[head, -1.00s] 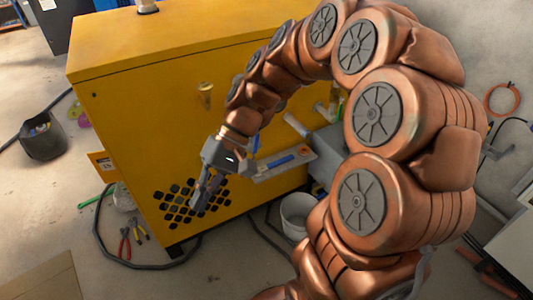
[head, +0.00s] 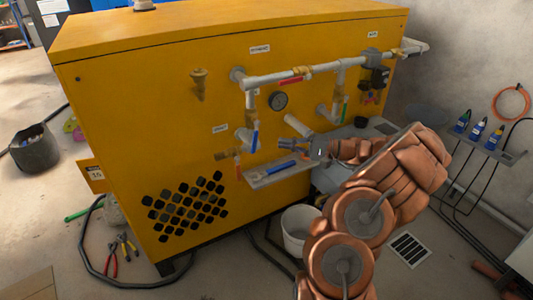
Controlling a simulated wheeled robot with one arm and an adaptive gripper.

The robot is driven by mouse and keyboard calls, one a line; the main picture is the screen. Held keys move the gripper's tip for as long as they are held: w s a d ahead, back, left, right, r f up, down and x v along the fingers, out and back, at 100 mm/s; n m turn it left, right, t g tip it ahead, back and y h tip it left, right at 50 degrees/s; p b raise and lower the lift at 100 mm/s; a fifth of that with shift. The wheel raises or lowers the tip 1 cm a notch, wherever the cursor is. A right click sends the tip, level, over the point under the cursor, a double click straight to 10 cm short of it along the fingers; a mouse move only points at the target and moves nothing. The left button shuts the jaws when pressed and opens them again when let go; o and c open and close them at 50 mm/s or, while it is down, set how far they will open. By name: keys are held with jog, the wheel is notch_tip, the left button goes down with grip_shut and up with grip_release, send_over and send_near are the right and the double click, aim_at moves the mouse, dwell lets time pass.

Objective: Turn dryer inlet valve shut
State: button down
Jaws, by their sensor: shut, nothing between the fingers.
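The yellow dryer cabinet (head: 130,110) carries grey pipework with several lever valves on its front. A blue-handled valve (head: 255,140) sits on the lower left pipe, near a small white label (head: 220,128). A green-handled valve (head: 345,108) sits on the right pipe, and a red-handled valve (head: 290,81) on the top pipe. The labels are too small to read, so I cannot tell which valve is the dryer inlet. My gripper (head: 284,146) is shut and empty, pointing left in front of the panel, right of the blue handle and apart from it.
A pressure gauge (head: 278,100) sits between the pipes. A shelf (head: 262,181) with a blue tool juts out below my gripper. Another red-handled valve (head: 238,172) is at lower left. A white bucket (head: 298,222) stands on the floor; pliers (head: 112,262) and a hose lie at left.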

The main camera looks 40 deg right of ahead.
aim_at(255, 138)
jog(key=s+d+f+m+t+h+b, duration=0.1)
jog(key=s+d+f+m+t+h, duration=0.1)
jog(key=d+f, duration=0.4)
jog(key=w+a+r+b, duration=0.3)
jog(key=w+a, duration=0.5)
jog(key=a, duration=0.1)
jog(key=shift+r, duration=0.25)
jog(key=shift+a, duration=0.1)
